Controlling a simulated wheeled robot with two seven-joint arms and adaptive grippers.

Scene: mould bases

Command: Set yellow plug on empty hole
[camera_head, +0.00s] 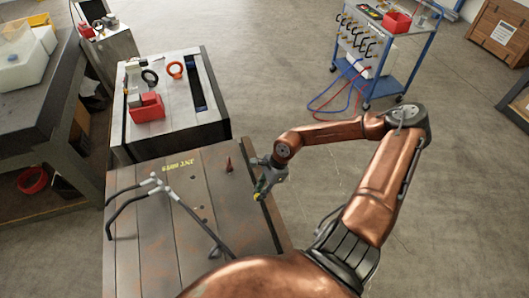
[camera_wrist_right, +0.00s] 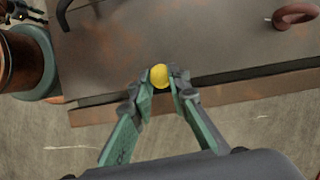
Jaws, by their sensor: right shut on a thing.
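My right gripper (camera_head: 262,187) is shut on the yellow plug (camera_head: 257,196). It holds the plug near the right edge of the brown mould base (camera_head: 150,235). In the right wrist view the round yellow plug (camera_wrist_right: 159,75) sits between the fingertips (camera_wrist_right: 160,88), close to the base's edge (camera_wrist_right: 200,45). I cannot tell how high above the base it is. A few small dark spots on the base's top, one near the middle (camera_head: 203,221), may be holes; which is empty is unclear. My left gripper is out of view.
A dark red pointed piece (camera_head: 229,166) stands on the base left of the gripper. Black hoses with grey fittings (camera_head: 155,184) lie across the left part. Open floor lies to the right.

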